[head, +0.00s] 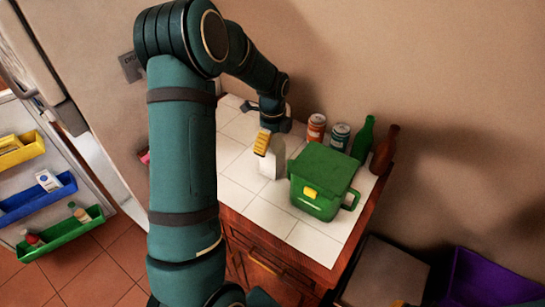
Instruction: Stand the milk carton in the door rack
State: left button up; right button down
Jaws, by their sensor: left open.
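A white carton (270,161) stands upright on the white tiled counter, left of the green lidded container. I take it to be the milk carton; its top is partly hidden by my gripper. My left gripper (264,142) is open at the carton's upper part, with a ribbed yellow pad showing in front. I cannot tell if it touches the carton. The fridge door stands open at the left, with a yellow rack (22,152), a blue rack (40,201) and a green rack (62,235). My right gripper is not clearly in view.
The green container (322,181) stands close to the carton's right. Two cans (316,128), a green bottle (363,139) and a brown bottle (384,150) line the back. The blue rack holds a small white carton (48,180); the green rack holds two bottles (79,212).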

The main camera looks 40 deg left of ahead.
pick_arm(q)
jog(key=c, duration=1.4)
